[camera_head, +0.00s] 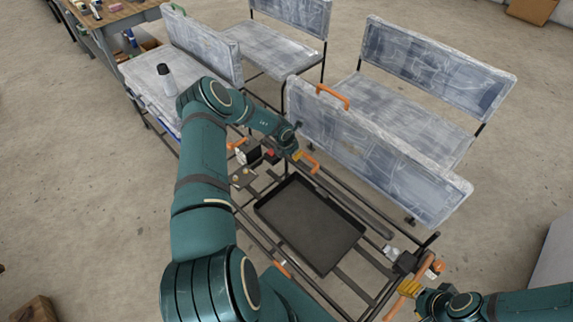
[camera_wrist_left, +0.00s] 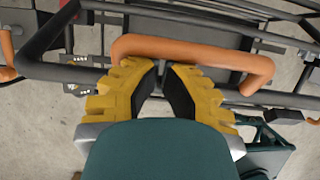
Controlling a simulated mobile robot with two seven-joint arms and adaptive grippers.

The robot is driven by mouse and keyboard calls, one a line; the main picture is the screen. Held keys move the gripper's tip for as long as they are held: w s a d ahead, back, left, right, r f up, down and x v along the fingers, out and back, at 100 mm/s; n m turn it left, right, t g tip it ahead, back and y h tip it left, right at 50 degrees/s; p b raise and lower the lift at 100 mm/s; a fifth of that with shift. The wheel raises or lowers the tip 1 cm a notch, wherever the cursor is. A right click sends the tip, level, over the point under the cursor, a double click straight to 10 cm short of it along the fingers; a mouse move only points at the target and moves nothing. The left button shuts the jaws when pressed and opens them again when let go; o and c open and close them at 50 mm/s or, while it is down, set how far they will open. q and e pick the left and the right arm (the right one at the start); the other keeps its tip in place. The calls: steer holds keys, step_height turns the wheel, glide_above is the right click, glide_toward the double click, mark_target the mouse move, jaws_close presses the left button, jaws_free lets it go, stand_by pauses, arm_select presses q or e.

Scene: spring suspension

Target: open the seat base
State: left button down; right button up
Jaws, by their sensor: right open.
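The front seat frame has an open middle, with a dark tray (camera_head: 310,225) in it. A grey-white padded panel (camera_head: 375,155) stands tilted up behind this frame, with an orange handle (camera_head: 333,97) at its top edge. My left gripper (camera_head: 298,157) is beside a second orange handle (camera_head: 309,164) on the frame. In the left wrist view its yellow fingertips (camera_wrist_left: 163,68) are close together at an orange handle (camera_wrist_left: 190,50); whether they grip it is unclear. My right gripper (camera_head: 408,288) is open by an orange part (camera_head: 427,270) at the frame's front right corner.
More grey-white seats (camera_head: 270,45) stand behind. A small dark-and-light cylinder (camera_head: 166,80) stands on the left seat (camera_head: 145,85). A workbench (camera_head: 115,18) with tools is at the upper left. Bare floor (camera_head: 85,190) is clear at the left.

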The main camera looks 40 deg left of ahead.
arm_select(q)
steer(key=shift+w+d+r, duration=0.1)
steer(key=shift+w+r, duration=0.3)
steer(key=shift+w, duration=0.3)
steer(key=shift+w+r, duration=0.35)
steer(key=shift+w, duration=0.35)
step_height(320, 180, up, 10)
steer(key=p, duration=0.8)
steer(key=shift+w, duration=0.2)
